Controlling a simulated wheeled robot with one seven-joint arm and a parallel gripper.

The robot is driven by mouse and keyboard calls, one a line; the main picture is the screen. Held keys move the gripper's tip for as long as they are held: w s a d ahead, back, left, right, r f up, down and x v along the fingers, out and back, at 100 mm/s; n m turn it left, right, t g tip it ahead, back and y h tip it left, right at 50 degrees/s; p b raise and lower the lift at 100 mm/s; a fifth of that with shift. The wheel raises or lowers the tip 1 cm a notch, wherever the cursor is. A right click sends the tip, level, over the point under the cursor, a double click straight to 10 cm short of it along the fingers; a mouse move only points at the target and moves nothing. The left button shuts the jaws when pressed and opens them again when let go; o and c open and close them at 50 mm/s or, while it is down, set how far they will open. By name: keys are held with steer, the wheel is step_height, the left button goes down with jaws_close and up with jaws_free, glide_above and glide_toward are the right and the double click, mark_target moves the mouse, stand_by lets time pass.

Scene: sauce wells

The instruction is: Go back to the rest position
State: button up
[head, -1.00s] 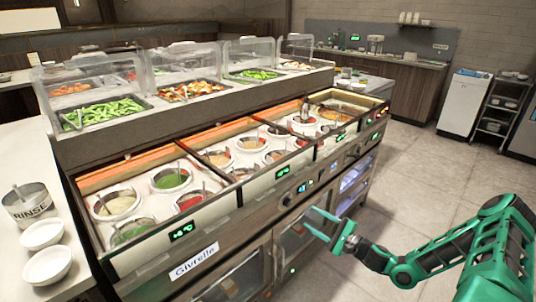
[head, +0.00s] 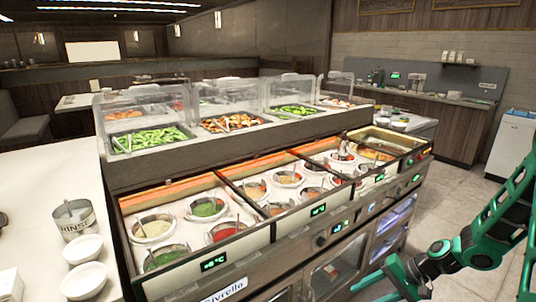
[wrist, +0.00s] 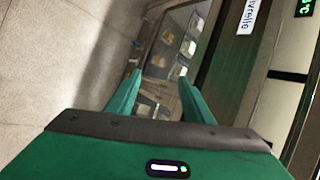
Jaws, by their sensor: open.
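My gripper (head: 366,291) is at the bottom edge of the head view, in front of the sauce counter's lower doors and partly cut off. In the wrist view my gripper (wrist: 160,72) has its two green fingers apart with nothing between them. Beyond the fingers are the glass-fronted lower cabinet (wrist: 178,50) and the floor. My green arm runs from the right edge of the head view down to the gripper, clear of the counter top.
The sauce counter (head: 292,225) with several wells fills the middle. A white worktop (head: 40,200) with the RINSE pot (head: 77,222) and white bowls (head: 84,281) is at left. Free floor (head: 450,205) lies at right, before the back counter (head: 430,120).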

steer(key=s+d+r+n+g+h, duration=0.2)
steer(key=s+d+r+h, duration=0.55)
steer(key=s+r, duration=0.6)
steer(key=s+d+r+m, duration=0.2)
steer(key=s+d+r, duration=0.1)
steer(key=s+r, duration=0.8)
steer(key=shift+s+r, duration=0.4)
steer(key=shift+s, duration=0.6)
steer(key=shift+d, duration=0.1)
